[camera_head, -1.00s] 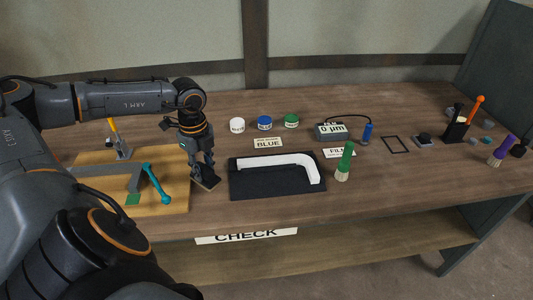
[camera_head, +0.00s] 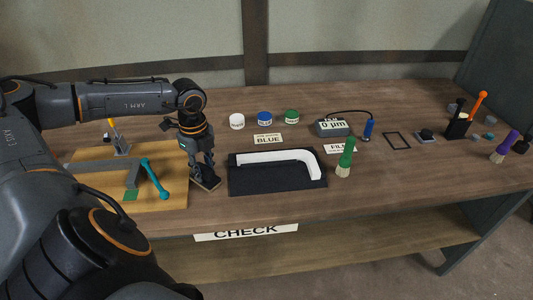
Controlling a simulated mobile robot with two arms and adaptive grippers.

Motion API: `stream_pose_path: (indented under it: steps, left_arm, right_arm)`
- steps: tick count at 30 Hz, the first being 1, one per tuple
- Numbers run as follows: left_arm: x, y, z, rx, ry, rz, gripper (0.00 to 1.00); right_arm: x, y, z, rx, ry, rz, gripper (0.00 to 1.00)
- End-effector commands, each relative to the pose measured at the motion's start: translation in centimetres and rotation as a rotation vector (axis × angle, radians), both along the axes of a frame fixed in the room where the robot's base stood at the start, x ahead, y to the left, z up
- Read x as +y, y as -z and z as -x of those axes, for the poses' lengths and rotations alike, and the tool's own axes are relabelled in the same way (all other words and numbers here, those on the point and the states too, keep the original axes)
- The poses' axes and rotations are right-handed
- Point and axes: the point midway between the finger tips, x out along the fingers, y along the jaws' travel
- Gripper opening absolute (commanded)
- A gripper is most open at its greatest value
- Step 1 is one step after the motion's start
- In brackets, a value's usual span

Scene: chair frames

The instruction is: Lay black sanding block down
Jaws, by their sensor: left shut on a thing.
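My left gripper (camera_head: 203,171) points down at the bench, between the wooden board and the black tray. It is shut on a small flat dark block, the black sanding block (camera_head: 207,185), which is low at the bench top. The fingers hide part of the block, and I cannot tell whether it touches the wood. My right gripper is not in view.
The black tray (camera_head: 278,185) with a white angled frame (camera_head: 312,165) is close on the right. The wooden board (camera_head: 95,155) with a teal-handled clamp (camera_head: 155,180) is close on the left. Jars, a gauge (camera_head: 332,127) and brushes stand farther off.

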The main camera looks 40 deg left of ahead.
Motion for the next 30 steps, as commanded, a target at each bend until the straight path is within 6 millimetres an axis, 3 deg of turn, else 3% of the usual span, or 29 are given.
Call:
stream_pose_path:
  steps: [20,21,24,30]
  left_arm:
    - [0.0,2.2,0.0,-0.001,0.000,0.000,0.03]
    - [0.0,2.0,0.0,-0.001,0.000,0.000,0.36]
    - [0.0,2.0,0.0,-0.001,0.000,0.000,0.54]
    - [0.0,2.0,0.0,0.000,0.000,0.000,0.54]
  right_arm:
    - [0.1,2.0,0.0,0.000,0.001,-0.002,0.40]
    - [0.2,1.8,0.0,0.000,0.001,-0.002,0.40]
    - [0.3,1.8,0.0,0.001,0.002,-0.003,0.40]
    - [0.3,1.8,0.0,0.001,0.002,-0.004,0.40]
